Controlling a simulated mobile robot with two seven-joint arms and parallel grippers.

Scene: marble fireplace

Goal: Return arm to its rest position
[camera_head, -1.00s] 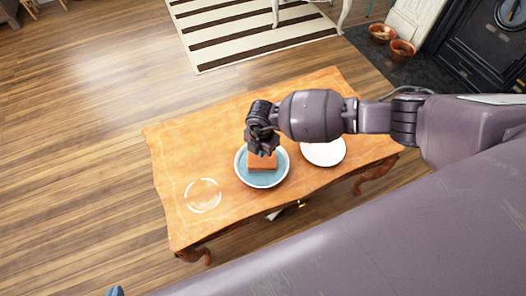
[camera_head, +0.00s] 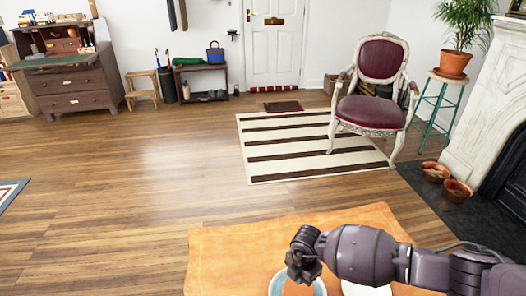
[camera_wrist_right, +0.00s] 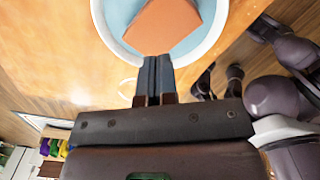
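My right gripper (camera_head: 302,268) is over the table, above the blue plate (camera_head: 275,284). In the right wrist view its two fingers (camera_wrist_right: 153,72) lie side by side, shut with nothing visible between them. An orange-brown block (camera_head: 297,289) lies on the blue plate, partly hidden by the gripper in the head view. The block (camera_wrist_right: 163,25) and plate (camera_wrist_right: 104,30) also show just beyond the fingertips in the right wrist view; whether the tips touch the block I cannot tell. My left gripper is not identifiable in either view.
The wooden table (camera_head: 225,255) also holds a white plate (camera_head: 366,291), partly under my right arm. Beyond are a striped rug (camera_head: 300,150), a red armchair (camera_head: 372,110) and bowls (camera_head: 457,190) by the fireplace. Wooden floor (camera_head: 130,190) left of the table is clear.

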